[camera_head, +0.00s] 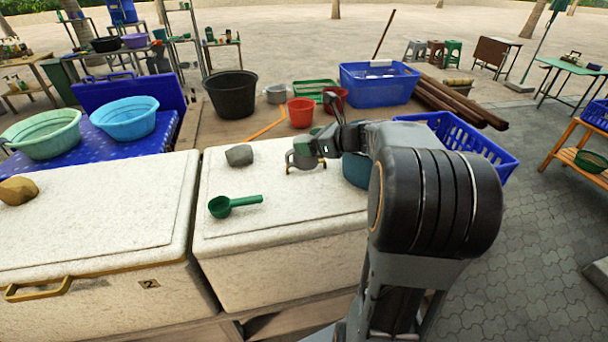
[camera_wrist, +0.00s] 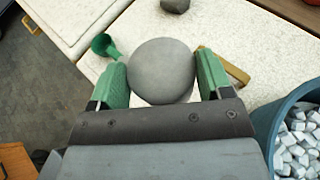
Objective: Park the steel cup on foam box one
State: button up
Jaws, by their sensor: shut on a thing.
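My gripper (camera_wrist: 162,78) has green fingers and is shut on a round, smooth grey thing, which I take to be the steel cup (camera_wrist: 162,62). In the head view the cup (camera_head: 302,155) shows at my gripper (camera_head: 318,150), over the white lid of the right foam box (camera_head: 285,212). I cannot tell whether the cup touches the lid. The left foam box (camera_head: 105,235) has a label "2" on its front; I see no number on the right one. My arm hides the right box's right end.
A green scoop (camera_head: 233,204) and a grey stone (camera_head: 239,155) lie on the right lid. A tan bar (camera_wrist: 236,74) is beside the right finger. A teal bucket (camera_wrist: 270,118) of pale cubes stands right of the box. A brown stone (camera_head: 18,190) sits on the left lid.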

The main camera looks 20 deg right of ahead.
notch_tip(320, 180, down, 4)
jog(key=r+b, duration=0.1)
jog(key=b, duration=0.2)
send_over(309, 199)
notch_tip(309, 199, down, 11)
jog(key=shift+f, duration=0.1)
jog(key=shift+b, duration=0.3)
jog(key=shift+f, duration=0.15)
jog(key=o, duration=0.9)
jog(key=shift+o, duration=0.2)
